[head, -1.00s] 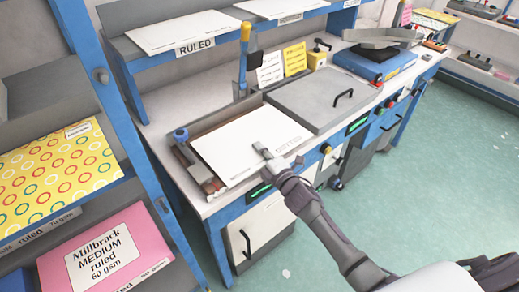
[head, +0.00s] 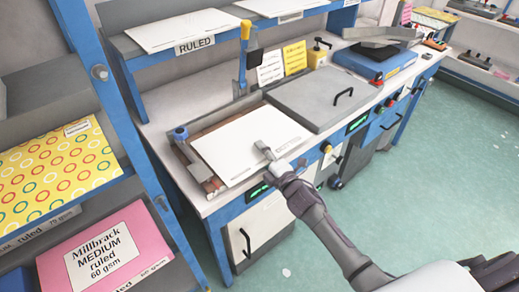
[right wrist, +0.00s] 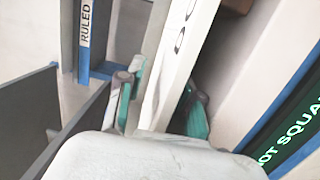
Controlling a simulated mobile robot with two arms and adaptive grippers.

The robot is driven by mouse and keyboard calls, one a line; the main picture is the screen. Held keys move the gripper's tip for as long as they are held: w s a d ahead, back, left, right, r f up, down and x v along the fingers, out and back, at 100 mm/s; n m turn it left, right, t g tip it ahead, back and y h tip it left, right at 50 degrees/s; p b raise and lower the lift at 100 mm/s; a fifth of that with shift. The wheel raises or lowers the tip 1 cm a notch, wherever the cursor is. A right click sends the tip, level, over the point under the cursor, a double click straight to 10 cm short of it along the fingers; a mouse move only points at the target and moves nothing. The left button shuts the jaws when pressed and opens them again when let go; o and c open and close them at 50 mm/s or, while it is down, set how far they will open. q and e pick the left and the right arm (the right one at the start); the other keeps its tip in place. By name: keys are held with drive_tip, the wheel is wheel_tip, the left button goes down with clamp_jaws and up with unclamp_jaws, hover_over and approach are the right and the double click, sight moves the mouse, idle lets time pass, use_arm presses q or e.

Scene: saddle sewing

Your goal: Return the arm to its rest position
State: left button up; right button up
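My right gripper (head: 267,151) is at the front edge of a white paper stack (head: 240,145), which lies in a grey tray on the bench. In the right wrist view its two teal-padded fingers (right wrist: 163,100) are spread apart. The white edge of the stack (right wrist: 176,62) shows between them; I cannot tell whether either finger touches it. My right arm reaches up from the bottom right of the head view. My left gripper is not in view.
A grey lidded plate (head: 320,100) lies right of the stack. A blue post (head: 243,65) stands behind the tray. A shelf rack with yellow (head: 55,170) and pink (head: 105,250) packs is at the left. The green floor (head: 430,190) at right is clear.

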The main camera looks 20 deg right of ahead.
drive_tip(key=s+d+f+m+g+h, duration=0.25)
drive_tip(key=s+m, duration=0.35)
drive_tip(key=s, duration=0.3)
drive_tip(key=s+d+f+m+g+h, duration=0.1)
drive_tip(key=s+f+m+g+h, duration=0.25)
drive_tip(key=s+m, duration=0.4)
drive_tip(key=s+a+m+g+y, duration=0.15)
drive_tip(key=s+g, duration=0.25)
drive_tip(key=s, duration=0.6)
drive_tip(key=s+a+m+g+y, duration=0.1)
drive_tip(key=s+a+m+g, duration=0.25)
drive_tip(key=s, duration=0.65)
wheel_tip(320, 180, down, 24)
drive_tip(key=g, duration=0.2)
drive_tip(key=s+d+f, duration=0.2)
drive_tip(key=s+f, duration=0.7)
drive_tip(key=s+d+f+g, duration=0.1)
drive_tip(key=s+f, duration=0.8)
drive_tip(key=shift+d, duration=0.4)
drive_tip(key=shift+n, duration=0.25)
